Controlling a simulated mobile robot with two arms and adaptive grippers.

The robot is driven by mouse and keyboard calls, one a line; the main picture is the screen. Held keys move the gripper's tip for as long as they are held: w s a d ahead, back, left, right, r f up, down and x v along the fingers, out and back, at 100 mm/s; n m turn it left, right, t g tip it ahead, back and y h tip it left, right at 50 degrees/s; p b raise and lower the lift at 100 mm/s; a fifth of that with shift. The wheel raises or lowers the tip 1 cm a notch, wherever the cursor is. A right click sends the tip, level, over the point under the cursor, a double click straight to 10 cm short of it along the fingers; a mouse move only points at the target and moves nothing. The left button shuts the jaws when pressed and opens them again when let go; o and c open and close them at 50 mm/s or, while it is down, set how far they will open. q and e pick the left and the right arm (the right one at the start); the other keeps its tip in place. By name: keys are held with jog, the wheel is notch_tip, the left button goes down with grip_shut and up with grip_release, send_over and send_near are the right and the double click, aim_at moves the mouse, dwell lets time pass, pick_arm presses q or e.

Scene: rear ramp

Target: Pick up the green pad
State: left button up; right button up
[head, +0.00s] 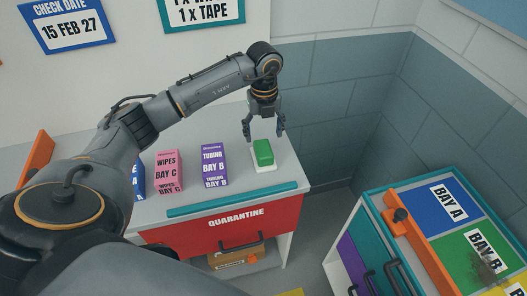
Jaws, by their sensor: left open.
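The green pad (263,152) lies on a small white base (264,168) near the right end of the counter. My left gripper (264,134) points down just above and behind the pad. Its fingers are open and spread to either side of the pad, and nothing shows between them. I cannot tell whether the fingers touch the pad. My right gripper is not in view.
A purple tubing box (213,166), a pink wipes box (168,172) and a partly hidden blue box (138,182) stand left of the pad. A teal strip (232,199) edges the counter above the red quarantine front (235,224). A bay cabinet (375,205) stands at right.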

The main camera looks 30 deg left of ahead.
aim_at(263, 147)
pick_arm(q)
jog(key=shift+f, duration=0.7)
jog(key=shift+f+p, duration=0.3)
jog(key=shift+p, duration=0.1)
jog(key=f+p, duration=0.1)
jog(key=f, duration=0.2)
jog(key=shift+s+f+p, duration=0.2)
jog(key=shift+f+p, duration=0.1)
jog(key=shift+p, duration=0.1)
jog(key=shift+f, duration=0.55)
jog(key=c, duration=1.3)
